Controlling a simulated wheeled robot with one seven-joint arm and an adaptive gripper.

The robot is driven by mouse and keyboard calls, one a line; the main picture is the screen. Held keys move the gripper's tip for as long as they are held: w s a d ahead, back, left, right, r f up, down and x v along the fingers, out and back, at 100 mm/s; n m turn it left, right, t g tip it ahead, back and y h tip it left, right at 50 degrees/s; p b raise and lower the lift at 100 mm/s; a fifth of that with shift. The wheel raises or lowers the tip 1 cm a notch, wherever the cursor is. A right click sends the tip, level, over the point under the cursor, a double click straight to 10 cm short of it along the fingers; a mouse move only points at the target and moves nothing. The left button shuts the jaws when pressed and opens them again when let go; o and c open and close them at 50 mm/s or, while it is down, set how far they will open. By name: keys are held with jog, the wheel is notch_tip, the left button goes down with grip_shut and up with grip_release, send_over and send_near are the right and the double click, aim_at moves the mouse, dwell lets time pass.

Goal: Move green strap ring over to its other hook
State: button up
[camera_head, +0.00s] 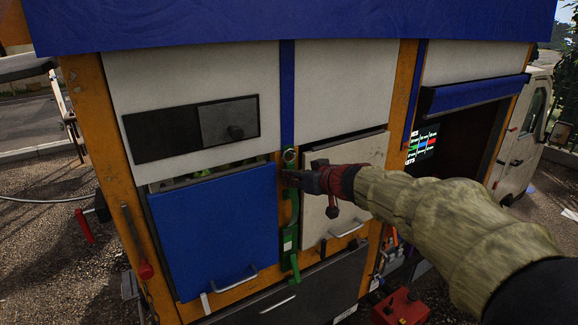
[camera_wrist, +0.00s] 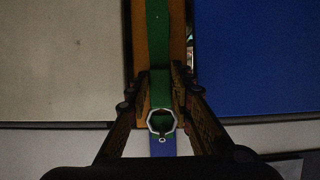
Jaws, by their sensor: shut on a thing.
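The green strap (camera_head: 289,208) runs down the narrow orange post between the blue panel and the cream panel. Its metal ring (camera_head: 290,155) is at the strap's upper end, at the foot of a blue vertical strip. My gripper (camera_head: 287,179) is just below the ring, shut on the strap. In the wrist view the strap (camera_wrist: 158,40) passes between the fingers of my gripper (camera_wrist: 159,82), and the ring (camera_wrist: 161,122) lies nearer the camera. Whether the ring sits on a hook is too small to tell. The other hook cannot be made out.
The blue panel (camera_head: 213,235) with a handle is left of the post, the cream panel (camera_head: 343,165) right. A red box (camera_head: 402,307) stands low at right. A red-ended lever (camera_head: 146,270) hangs at left.

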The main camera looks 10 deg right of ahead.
grip_shut()
jog(key=shift+r, duration=0.6)
jog(key=shift+s, duration=0.1)
jog(key=shift+f+b+v, duration=0.25)
jog(key=shift+b+v, duration=0.35)
jog(key=shift+v, duration=0.45)
jog(key=shift+f+b+v, duration=0.2)
jog(key=shift+b+v, duration=0.4)
jog(key=shift+v, duration=0.45)
jog(key=shift+s+d, duration=0.1)
jog(key=shift+s, duration=0.05)
jog(key=shift+f, duration=0.1)
notch_tip(320, 180, down, 14)
jog(key=b, duration=1.8)
jog(key=shift+f+b, duration=0.15)
jog(key=shift+b, duration=0.2)
jog(key=shift+b, duration=0.5)
